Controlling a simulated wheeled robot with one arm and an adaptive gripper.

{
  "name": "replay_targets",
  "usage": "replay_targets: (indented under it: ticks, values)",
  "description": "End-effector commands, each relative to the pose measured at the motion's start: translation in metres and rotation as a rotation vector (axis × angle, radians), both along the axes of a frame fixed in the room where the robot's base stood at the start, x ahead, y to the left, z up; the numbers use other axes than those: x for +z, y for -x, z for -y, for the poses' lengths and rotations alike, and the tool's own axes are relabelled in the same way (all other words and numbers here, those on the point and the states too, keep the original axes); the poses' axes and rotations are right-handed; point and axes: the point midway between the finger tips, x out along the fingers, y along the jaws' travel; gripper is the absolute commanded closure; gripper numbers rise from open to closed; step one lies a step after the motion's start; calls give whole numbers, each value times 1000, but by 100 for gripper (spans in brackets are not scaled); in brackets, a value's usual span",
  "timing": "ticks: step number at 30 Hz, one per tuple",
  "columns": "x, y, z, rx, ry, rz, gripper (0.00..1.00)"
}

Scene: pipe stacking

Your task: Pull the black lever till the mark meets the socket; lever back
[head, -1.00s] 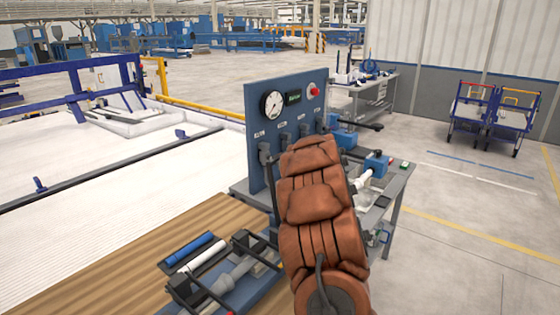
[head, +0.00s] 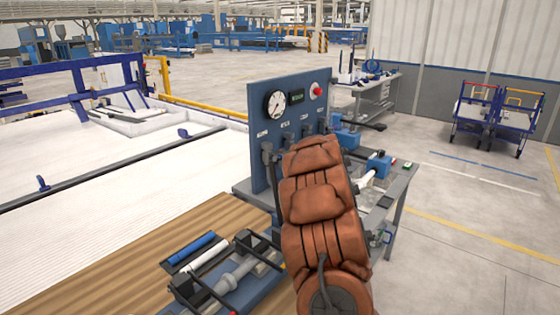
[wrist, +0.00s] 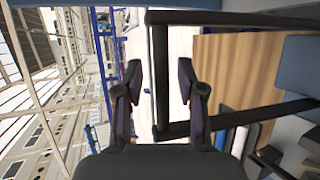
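My gripper (wrist: 159,80) is open in the wrist view, with a finger on each side of the crossbar of a black U-shaped lever (wrist: 159,60). The bar shows between the fingers with gaps on both sides; I cannot tell how deep it sits. In the head view my brown-sleeved arm hides the gripper. A grey pipe fitting (head: 228,283), which looks like the socket, lies in a blue fixture with black clamp parts at the lower middle. A white pipe (head: 207,257) lies beside a blue one (head: 190,248). The mark cannot be made out.
A blue panel (head: 262,135) with a gauge (head: 275,104) and red button (head: 316,91) stands behind my arm. A grey bench (head: 400,185) holds blue tools to the right. A wooden top (head: 130,270) lies at left. Carts (head: 490,120) stand far right on open floor.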

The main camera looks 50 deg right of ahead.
Motion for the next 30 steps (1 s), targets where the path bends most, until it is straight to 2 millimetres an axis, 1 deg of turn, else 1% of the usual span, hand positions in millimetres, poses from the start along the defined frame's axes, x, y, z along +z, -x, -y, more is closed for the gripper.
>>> replay_targets:
  ticks: [5, 11, 30]
  values:
    - [2, 4, -3, 0, 1, -1, 61]
    - [8, 17, -8, 1, 0, 0, 61]
    - [39, 92, -37, -2, 1, 0, 61]
